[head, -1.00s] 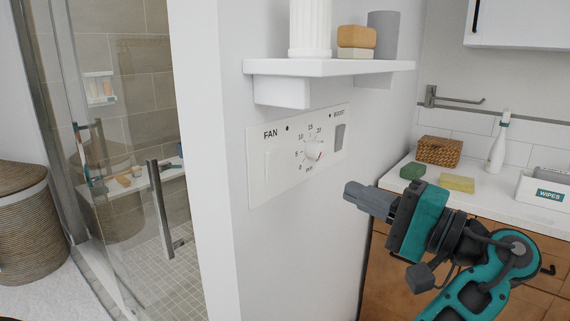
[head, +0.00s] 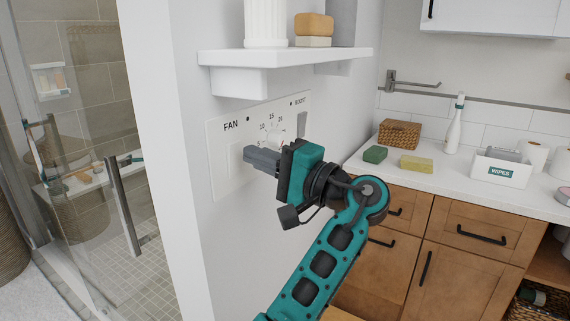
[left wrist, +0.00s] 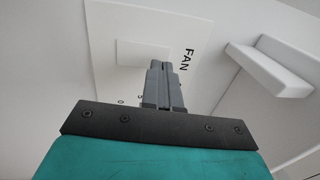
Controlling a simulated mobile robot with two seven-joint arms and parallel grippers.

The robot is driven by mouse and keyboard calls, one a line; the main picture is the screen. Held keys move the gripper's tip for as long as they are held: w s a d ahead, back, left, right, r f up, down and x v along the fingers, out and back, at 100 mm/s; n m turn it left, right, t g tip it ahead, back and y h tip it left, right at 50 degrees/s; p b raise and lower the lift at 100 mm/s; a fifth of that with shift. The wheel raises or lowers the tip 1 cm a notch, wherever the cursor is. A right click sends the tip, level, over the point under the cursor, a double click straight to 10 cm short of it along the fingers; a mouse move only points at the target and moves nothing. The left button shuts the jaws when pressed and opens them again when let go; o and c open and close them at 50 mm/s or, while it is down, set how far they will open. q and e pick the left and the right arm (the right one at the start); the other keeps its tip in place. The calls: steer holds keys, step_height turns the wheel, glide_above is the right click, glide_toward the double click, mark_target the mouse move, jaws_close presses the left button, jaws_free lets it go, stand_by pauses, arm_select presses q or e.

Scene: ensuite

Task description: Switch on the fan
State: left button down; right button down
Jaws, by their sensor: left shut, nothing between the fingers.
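A white control panel (head: 222,128) on the wall carries the word FAN, a dial (head: 273,137) with numbers, and a BOOST switch (head: 301,124) at its right. The flat fan switch (head: 236,158) lies below the word FAN; it also shows in the left wrist view (left wrist: 135,52) as a pale rectangle. My left gripper (head: 248,155) is shut and empty, its tips in front of the panel by the fan switch's right side. In the left wrist view the fingertips (left wrist: 160,66) overlap the switch's lower edge. I cannot tell whether they touch it. My right gripper is not in view.
A white shelf (head: 290,56) with a fluted white vessel (head: 265,22) and soap blocks (head: 313,25) juts out above the panel. A counter (head: 445,178) with sponges, a basket (head: 399,133) and a wipes box (head: 499,168) stands right. A glass shower door is at left.

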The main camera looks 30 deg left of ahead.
arm_select(q)
steer(key=shift+w+a+r, duration=0.1)
steer(key=shift+a, duration=0.85)
steer(key=shift+a+r+p, duration=0.25)
steer(key=shift+p, duration=0.1)
steer(key=shift+f, duration=0.1)
